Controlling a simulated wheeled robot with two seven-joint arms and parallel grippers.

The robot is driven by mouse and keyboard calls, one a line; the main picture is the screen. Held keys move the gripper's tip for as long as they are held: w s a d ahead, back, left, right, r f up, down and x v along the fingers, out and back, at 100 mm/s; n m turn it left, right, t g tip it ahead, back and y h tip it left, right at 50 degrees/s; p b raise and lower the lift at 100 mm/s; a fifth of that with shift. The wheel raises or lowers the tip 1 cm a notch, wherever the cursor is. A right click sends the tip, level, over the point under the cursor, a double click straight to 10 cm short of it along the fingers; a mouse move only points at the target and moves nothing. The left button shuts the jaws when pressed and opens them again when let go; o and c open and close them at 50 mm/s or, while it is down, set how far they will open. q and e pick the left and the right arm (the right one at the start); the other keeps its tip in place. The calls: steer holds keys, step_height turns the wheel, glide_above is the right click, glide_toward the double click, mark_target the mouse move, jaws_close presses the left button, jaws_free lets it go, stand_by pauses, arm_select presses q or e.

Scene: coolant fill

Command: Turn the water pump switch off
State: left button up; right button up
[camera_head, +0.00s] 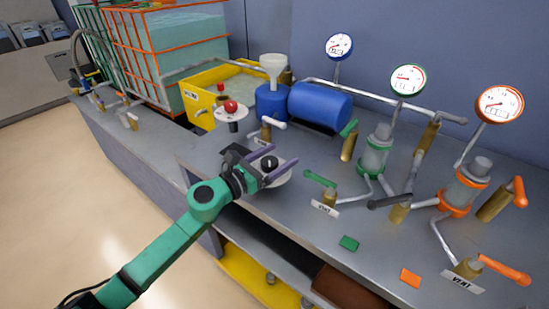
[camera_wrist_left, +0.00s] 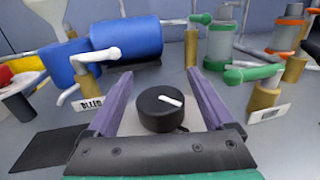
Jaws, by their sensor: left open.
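The water pump switch is most likely the black round knob (camera_wrist_left: 162,108) with a white pointer line, seen between my fingers in the left wrist view. The line points up-left to lower-right there. My right gripper is out of view.
A red button (camera_head: 231,106) stands on a white disc at the left. The blue pump tank (camera_head: 320,106), a white-handled valve (camera_head: 268,128) and a green vent handle (camera_head: 320,179) are close by. Green and orange gauges and valves fill the right.

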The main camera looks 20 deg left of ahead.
arm_select(q)
steer(key=b+v, duration=0.4)
steer(key=v, duration=1)
steer(key=shift+s, duration=0.25)
steer(key=shift+a, duration=0.1)
